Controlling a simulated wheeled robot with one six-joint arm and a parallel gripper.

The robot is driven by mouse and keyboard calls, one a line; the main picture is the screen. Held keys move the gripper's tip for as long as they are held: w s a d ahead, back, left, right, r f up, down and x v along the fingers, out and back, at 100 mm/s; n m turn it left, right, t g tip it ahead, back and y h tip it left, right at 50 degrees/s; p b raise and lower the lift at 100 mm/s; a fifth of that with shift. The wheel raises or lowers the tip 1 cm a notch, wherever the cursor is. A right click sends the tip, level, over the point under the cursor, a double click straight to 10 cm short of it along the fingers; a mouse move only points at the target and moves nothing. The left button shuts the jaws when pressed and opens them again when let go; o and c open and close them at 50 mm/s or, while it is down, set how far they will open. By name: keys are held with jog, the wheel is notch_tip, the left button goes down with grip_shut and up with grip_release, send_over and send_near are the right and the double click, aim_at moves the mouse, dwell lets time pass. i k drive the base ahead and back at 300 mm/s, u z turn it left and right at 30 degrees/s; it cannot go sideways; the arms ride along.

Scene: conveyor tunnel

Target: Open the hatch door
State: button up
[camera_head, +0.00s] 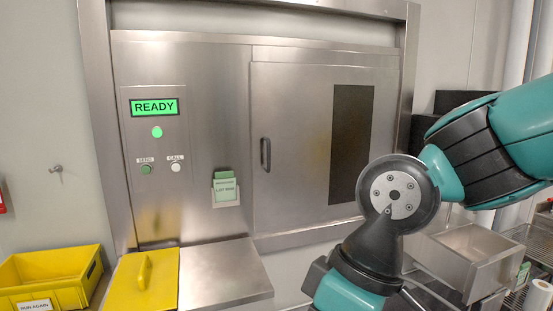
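The hatch door (300,147) is a flat steel panel in the right half of the steel wall unit, and it looks shut. Its black upright handle (265,154) sits near the door's left edge. A dark window panel (351,143) fills part of the door's right side. My teal and black arm reaches in from the right, in front of the door's lower right corner. My gripper's fingers are not in view. No part of my arm touches the handle.
A lit green READY display (154,107) is left of the door, above two buttons. A card holder (225,188) is fixed beside the door. Below are a steel shelf (226,272), a yellow lid (145,281) and a yellow bin (48,277). A steel box (470,254) stands right.

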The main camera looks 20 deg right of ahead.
aim_at(316, 128)
jog(key=z, duration=0.6)
jog(key=i, duration=1.05)
jog(key=u, duration=0.55)
